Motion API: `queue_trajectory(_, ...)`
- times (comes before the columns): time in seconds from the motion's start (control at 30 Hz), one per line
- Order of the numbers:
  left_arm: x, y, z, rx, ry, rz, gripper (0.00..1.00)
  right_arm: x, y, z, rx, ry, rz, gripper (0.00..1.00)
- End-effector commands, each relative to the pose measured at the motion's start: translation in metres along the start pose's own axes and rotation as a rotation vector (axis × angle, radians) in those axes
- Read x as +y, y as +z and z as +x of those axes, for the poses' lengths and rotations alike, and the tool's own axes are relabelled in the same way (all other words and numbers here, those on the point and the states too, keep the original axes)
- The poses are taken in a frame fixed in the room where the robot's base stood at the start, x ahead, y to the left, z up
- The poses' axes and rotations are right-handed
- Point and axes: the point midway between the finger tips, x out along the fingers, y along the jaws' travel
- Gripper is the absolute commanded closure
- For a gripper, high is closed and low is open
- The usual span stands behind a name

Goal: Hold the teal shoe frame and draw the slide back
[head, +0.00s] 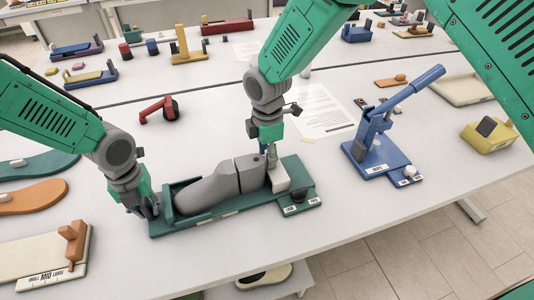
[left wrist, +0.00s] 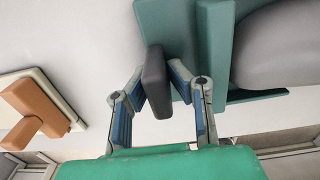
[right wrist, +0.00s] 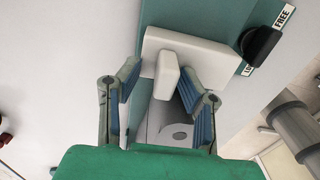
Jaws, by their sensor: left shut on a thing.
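The teal shoe frame (head: 225,211) lies on the table and holds a grey shoe form (head: 222,185). A white slide block (head: 278,179) stands at its right end beside a black knob (head: 294,209). In the right wrist view the knob (right wrist: 262,45) sits by labels, one reading FREE. My left gripper (head: 149,207) is shut on a dark grip tab (left wrist: 156,85) at the frame's left end. My right gripper (head: 270,156) is open, its fingers on either side of the slide's raised tab (right wrist: 167,78); contact cannot be told.
A blue lever press (head: 381,150) and a paper sheet (head: 320,110) are to the right. A red tool (head: 160,108) lies behind the frame. A sizing board (head: 45,255) and insoles (head: 33,197) lie at left. The table in front of the frame is clear.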

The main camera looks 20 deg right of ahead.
Motion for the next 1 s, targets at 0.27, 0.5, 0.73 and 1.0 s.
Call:
queue_trajectory(0.27,0.000,-0.002,0.002,0.005,0.001,0.003,1.00,0.000,0.001,0.000,0.000,0.000,0.001,1.00)
queue_trajectory(0.5,0.001,-0.002,0.002,0.005,0.003,0.003,1.00,0.001,0.030,-0.001,0.000,0.001,0.004,1.00)
queue_trajectory(0.73,0.001,-0.003,0.002,0.006,0.004,0.003,1.00,0.001,0.037,-0.001,-0.002,0.002,0.001,1.00)
queue_trajectory(1.0,0.001,-0.003,0.002,0.006,0.002,0.003,1.00,0.000,0.036,-0.001,-0.001,0.001,0.001,0.66)
